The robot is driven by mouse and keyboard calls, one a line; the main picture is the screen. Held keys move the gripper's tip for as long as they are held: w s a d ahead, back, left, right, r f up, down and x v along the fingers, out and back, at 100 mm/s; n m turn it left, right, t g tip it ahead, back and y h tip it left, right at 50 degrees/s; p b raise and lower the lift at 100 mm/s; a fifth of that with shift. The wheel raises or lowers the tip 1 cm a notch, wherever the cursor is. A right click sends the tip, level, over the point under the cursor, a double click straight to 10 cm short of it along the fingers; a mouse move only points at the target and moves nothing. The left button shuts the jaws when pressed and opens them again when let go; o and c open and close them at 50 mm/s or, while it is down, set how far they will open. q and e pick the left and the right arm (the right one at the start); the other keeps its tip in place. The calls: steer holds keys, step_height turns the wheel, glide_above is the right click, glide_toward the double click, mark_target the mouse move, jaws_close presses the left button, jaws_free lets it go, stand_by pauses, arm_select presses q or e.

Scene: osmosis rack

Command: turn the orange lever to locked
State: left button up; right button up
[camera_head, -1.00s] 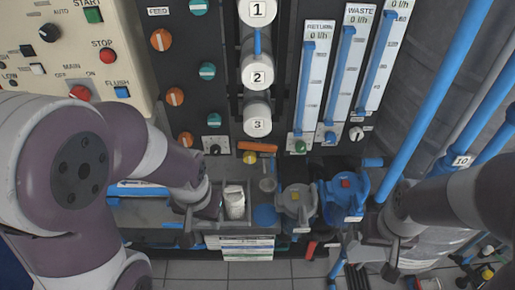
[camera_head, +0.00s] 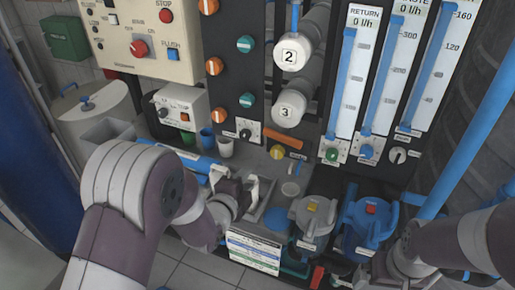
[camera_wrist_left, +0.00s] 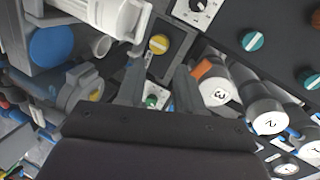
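The orange lever (camera_head: 288,139) is a short bar on the dark panel below the white cylinder marked 3, just above a yellow knob (camera_head: 277,152). It lies slightly tilted, nearly level. In the left wrist view an orange piece (camera_wrist_left: 204,69) shows beside my right-hand finger, close to cylinder 3. My left gripper (camera_head: 243,190) is below and left of the lever, apart from it. In the left wrist view its two fingers (camera_wrist_left: 160,86) stand apart with nothing between them. My right gripper (camera_head: 393,268) is low at the right, partly hidden and dark.
A white cylindrical part (camera_wrist_left: 110,14) is close to the left finger. A grey-lidded housing (camera_head: 315,220) and a blue housing (camera_head: 368,218) stand right of my left gripper. A white control box (camera_head: 181,104) and cups (camera_head: 225,147) are at the left.

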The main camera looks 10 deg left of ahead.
mark_target(266, 134)
arm_select(q)
step_height(266, 134, up, 6)
steer(key=d+m+t, duration=0.2)
steer(key=m+t, duration=0.1)
steer(key=m, duration=0.1)
steer(key=shift+m+h, duration=0.4)
steer(key=w+p, duration=0.1)
steer(key=w, duration=0.7)
steer(key=shift+w+d, duration=0.2)
steer(key=w, duration=0.4)
steer(key=shift+f, duration=0.1)
steer(key=shift+w+d, duration=0.25)
steer(key=shift+w, duration=0.2)
arm_select(e)
steer(key=shift+r, duration=0.8)
arm_select(q)
jaws_close()
